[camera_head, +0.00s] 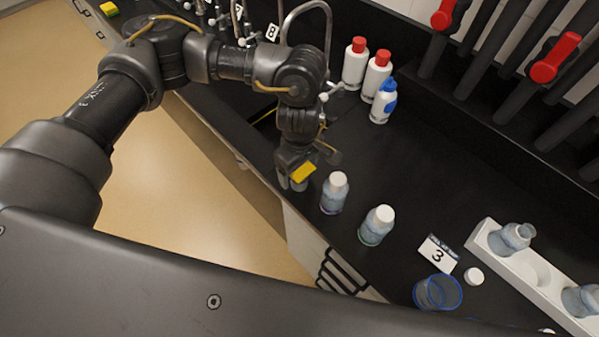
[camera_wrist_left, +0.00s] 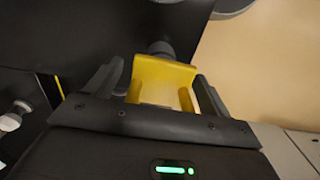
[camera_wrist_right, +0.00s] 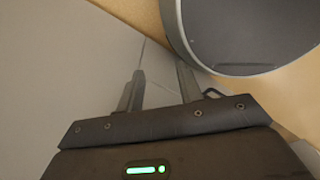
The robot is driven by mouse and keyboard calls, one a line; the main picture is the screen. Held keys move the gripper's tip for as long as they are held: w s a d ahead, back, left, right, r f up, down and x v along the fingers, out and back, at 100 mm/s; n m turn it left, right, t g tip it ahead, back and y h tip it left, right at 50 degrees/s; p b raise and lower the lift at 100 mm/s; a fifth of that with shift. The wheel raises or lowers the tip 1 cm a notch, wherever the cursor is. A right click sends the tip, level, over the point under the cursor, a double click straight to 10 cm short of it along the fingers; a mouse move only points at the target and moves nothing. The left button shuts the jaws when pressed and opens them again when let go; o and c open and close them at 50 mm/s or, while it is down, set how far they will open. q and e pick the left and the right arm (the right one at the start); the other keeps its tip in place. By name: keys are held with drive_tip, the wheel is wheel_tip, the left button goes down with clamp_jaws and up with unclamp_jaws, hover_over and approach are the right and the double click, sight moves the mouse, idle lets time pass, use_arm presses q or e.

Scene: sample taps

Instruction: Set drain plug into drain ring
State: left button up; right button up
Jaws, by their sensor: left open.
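My left gripper (camera_head: 294,176) is pointed down at the front edge of the black counter. Its fingers are open in the left wrist view (camera_wrist_left: 160,76), one on each side of a yellow angular piece (camera_wrist_left: 164,73). A dark round knob (camera_wrist_left: 160,47) shows just beyond that piece. The yellow piece also shows at the gripper in the head view (camera_head: 303,172). I cannot tell whether it is the drain plug, or whether the fingers touch it. I cannot make out the drain ring. My right gripper (camera_wrist_right: 160,82) has its fingers apart and empty in the right wrist view.
Two lidded bottles (camera_head: 334,193) (camera_head: 376,226) stand right of the left gripper. Red-capped bottles (camera_head: 354,64) and a blue-topped bottle (camera_head: 383,103) stand behind. Curved metal taps (camera_head: 308,8) line the back left. A white rack (camera_head: 537,271) and blue-rimmed cup (camera_head: 438,292) are right.

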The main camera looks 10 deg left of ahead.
use_arm(q)
drive_tip(key=shift+f, duration=0.25)
drive_tip(key=c, duration=1.3)
drive_tip(key=shift+r, duration=0.1)
drive_tip(key=shift+c, duration=0.2)
drive_tip(key=shift+r, duration=0.5)
drive_tip(key=s+d+r+b, duration=0.5)
drive_tip(key=s+r+b, duration=0.1)
drive_tip(key=s+r, duration=0.6)
drive_tip(key=shift+s+b, duration=0.3)
drive_tip(key=shift+s, duration=0.3)
